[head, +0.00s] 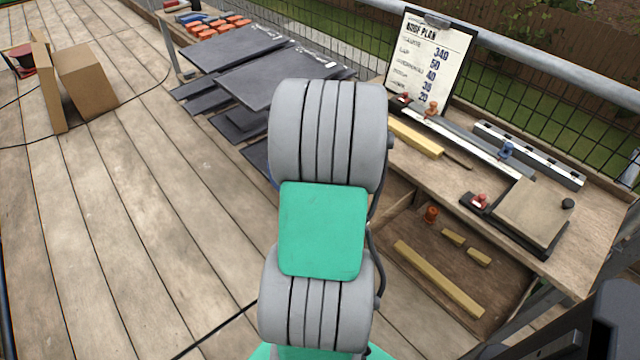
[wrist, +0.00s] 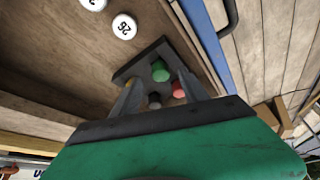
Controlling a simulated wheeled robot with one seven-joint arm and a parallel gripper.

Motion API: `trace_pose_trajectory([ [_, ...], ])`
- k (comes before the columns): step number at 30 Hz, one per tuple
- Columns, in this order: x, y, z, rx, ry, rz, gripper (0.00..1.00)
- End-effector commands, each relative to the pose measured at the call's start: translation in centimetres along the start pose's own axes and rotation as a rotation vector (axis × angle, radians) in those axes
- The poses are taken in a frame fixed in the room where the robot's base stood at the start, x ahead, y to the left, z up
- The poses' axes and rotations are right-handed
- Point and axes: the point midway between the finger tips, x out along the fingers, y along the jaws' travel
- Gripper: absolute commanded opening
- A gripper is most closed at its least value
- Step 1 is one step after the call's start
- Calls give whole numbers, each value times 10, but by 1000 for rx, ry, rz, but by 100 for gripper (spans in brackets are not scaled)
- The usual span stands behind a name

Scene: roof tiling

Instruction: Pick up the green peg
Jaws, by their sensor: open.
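The green peg (wrist: 160,71) shows in the wrist view as a round green top in a dark holder (wrist: 154,53). A red peg (wrist: 178,90) and a dark round piece (wrist: 155,101) sit close beside it. My gripper (wrist: 158,79) is open, with its two fingers on either side of the green peg in the picture. I cannot tell how far the fingertips are from the peg, or whether they touch the holder. In the head view my arm hides the gripper, and I cannot make out the green peg.
White numbered discs (wrist: 124,27) lie near the holder. In the head view, the workbench (head: 605,222) on the right carries a clipboard (head: 430,58), rails and a yellow wooden strip (head: 415,136). Dark slates (head: 270,78) lie beyond my arm. The deck (head: 140,200) at left is mostly clear.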

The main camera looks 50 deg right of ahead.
Motion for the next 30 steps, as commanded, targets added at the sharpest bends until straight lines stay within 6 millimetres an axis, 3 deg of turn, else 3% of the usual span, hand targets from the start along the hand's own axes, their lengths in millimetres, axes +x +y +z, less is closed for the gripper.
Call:
trace_pose_trajectory([
  [4,24,-1,1,0,-3,-1,52],
  [11,27,-1,0,0,-1,0,52],
  [30,27,-1,0,0,-2,0,0],
])
